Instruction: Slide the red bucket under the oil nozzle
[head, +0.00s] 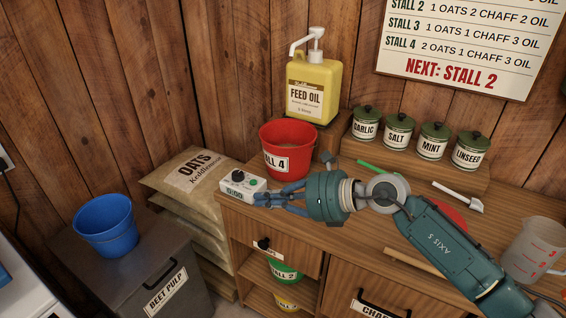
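The red bucket (299,165), labelled with a partly visible "STALL 4", stands upright on the wooden counter in front of the yellow feed oil jug (325,85). The jug's white pump nozzle (293,46) points left and shows above the bucket's open top in the picture; I cannot tell if it is directly over it. My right gripper (264,200) points left, low in front of the bucket and apart from it, with its blue fingertips close to a white timer box (238,190). Contact with the box and the finger gap are unclear. My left gripper is out of view.
Several green-lidded jars (397,135) stand on a raised shelf at right. A white scoop (459,198) and a clear measuring jug (536,250) are on the counter. A blue bucket (108,240) sits on the beet pulp bin (165,262). Oats sacks (190,182) are stacked left of the counter.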

